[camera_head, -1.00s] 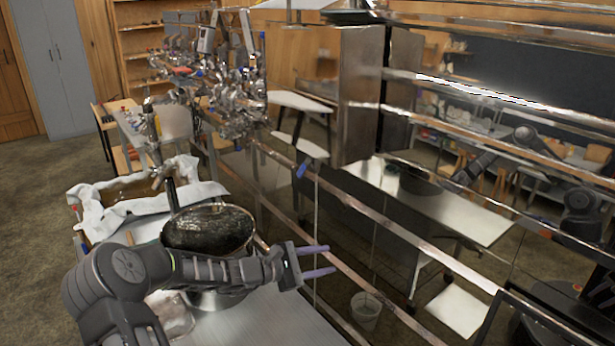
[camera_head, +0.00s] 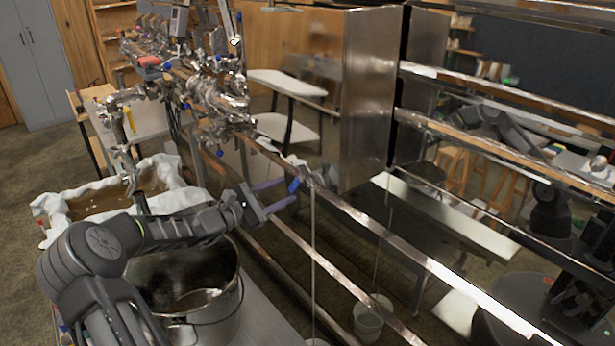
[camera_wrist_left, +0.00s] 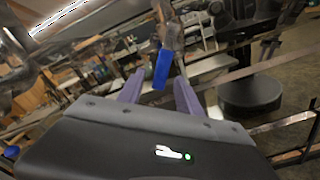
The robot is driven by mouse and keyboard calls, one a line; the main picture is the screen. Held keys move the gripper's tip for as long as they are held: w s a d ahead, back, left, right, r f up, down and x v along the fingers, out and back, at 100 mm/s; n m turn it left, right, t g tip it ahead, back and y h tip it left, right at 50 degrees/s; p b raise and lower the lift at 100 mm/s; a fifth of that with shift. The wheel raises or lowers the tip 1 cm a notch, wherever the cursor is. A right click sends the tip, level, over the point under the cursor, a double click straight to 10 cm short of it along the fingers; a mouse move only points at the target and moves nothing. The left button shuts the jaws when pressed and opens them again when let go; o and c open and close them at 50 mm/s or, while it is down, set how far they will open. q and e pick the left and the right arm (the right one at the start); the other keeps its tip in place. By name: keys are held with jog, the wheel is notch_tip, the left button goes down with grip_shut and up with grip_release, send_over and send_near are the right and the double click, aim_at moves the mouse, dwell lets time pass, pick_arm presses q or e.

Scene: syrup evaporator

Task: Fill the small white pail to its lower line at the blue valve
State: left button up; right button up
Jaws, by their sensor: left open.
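The blue valve handle (camera_head: 293,186) hangs from a fitting on the long steel rail. My left gripper (camera_head: 284,195) is open at the handle. In the left wrist view the blue handle (camera_wrist_left: 162,68) lies between the two purple fingers, and I cannot tell whether they touch it. A thin pale line runs straight down from the valve. A whitish rim, perhaps the pail (camera_head: 316,342), shows at its foot, cut by the bottom edge. A small white pail shape (camera_head: 372,318) farther right may be its reflection. Its marks are too small to read. My right gripper is not identifiable.
A large steel pot (camera_head: 190,290) stands below my left arm. A cloth-draped tray (camera_head: 60,204) is behind it. Metal fittings (camera_head: 215,95) crowd the rail's far end. Shiny steel panels (camera_head: 370,100) give reflections on the right.

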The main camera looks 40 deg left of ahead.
aim_at(293, 186)
pick_arm(q)
jog(key=shift+s+a+r, duration=0.1)
jog(key=shift+s+r, duration=0.2)
jog(key=shift+s, duration=0.15)
jog(key=shift+w+f, duration=0.15)
jog(key=shift+w, duration=0.2)
jog(key=x, duration=0.2)
jog(key=p+x, duration=0.1)
jog(key=x, duration=0.3)
jog(key=shift+s+d, duration=0.1)
jog(key=shift+d, duration=0.25)
jog(key=shift+w+d, duration=0.25)
jog(key=shift+w, duration=0.3)
pick_arm(e)
jog(key=shift+s+a+r, duration=0.1)
jog(key=shift+s+r, duration=0.8)
jog(key=shift+r, duration=0.1)
pick_arm(q)
grip_shut()
jog(key=shift+a, duration=0.1)
pick_arm(e)
jog(key=shift+a, duration=0.15)
